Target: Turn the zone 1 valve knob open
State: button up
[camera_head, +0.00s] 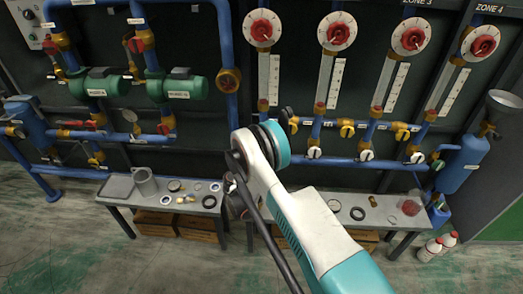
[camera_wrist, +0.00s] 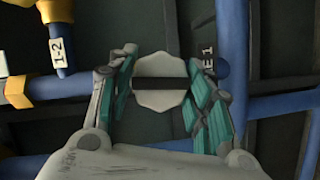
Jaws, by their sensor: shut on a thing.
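In the wrist view, a white eight-sided knob (camera_wrist: 160,98) with a dark bar across its face sits between the two teal-padded fingers of my gripper (camera_wrist: 160,85). The fingers are shut on it from left and right. The dark bar lies level in this view. A partly hidden label ending in "E 1" (camera_wrist: 208,65) is beside the right finger. In the head view my arm's wrist covers the gripper and the held knob, so neither shows there.
In the head view, several red-centred dials (camera_head: 337,31) line the panel top. Blue pipes with other white knobs (camera_head: 366,155) run to the right of my arm. Low benches with loose parts (camera_head: 150,195) stand below. In the wrist view, a pipe labelled "1-2" (camera_wrist: 62,50) is at left.

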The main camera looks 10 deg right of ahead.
jog(key=o, duration=1.1)
jog(key=shift+a, duration=0.15)
jog(key=v, duration=0.7)
jog(key=shift+s, duration=0.15)
jog(key=shift+a, duration=0.1)
